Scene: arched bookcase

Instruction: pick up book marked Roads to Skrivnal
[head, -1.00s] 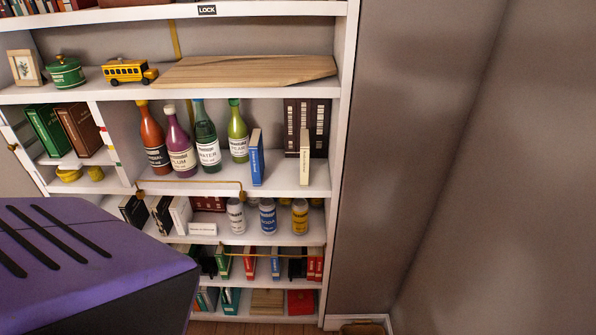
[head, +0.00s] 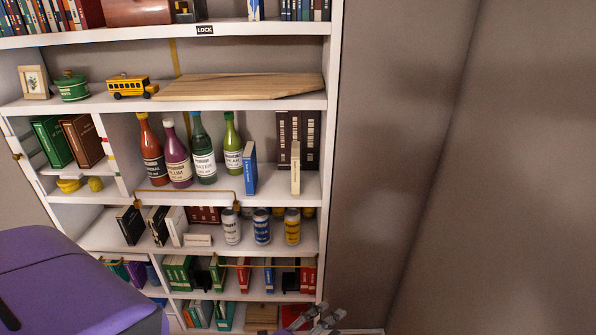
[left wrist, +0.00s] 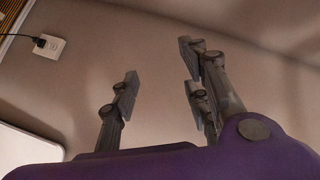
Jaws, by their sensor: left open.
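Many books stand in the white bookcase (head: 332,150), but their titles are too small to read, so I cannot tell which is Roads to Skrivnal. On the bottle shelf are a blue book (head: 250,168) and a cream book (head: 295,168), both upright. Dark brown books (head: 298,132) stand behind the cream one. My left gripper (head: 318,318) shows at the bottom edge of the head view, low in front of the bookcase's right end. In the left wrist view its fingers (left wrist: 160,92) are spread and empty, with plain wall behind. My right gripper is not in view.
Several bottles (head: 177,155) stand left of the blue book. Cans (head: 262,227) stand on the shelf below. A wooden board (head: 235,87) and a toy bus (head: 130,87) are on the shelf above. Bare wall (head: 400,150) is to the right. A wall socket (left wrist: 48,45) shows in the left wrist view.

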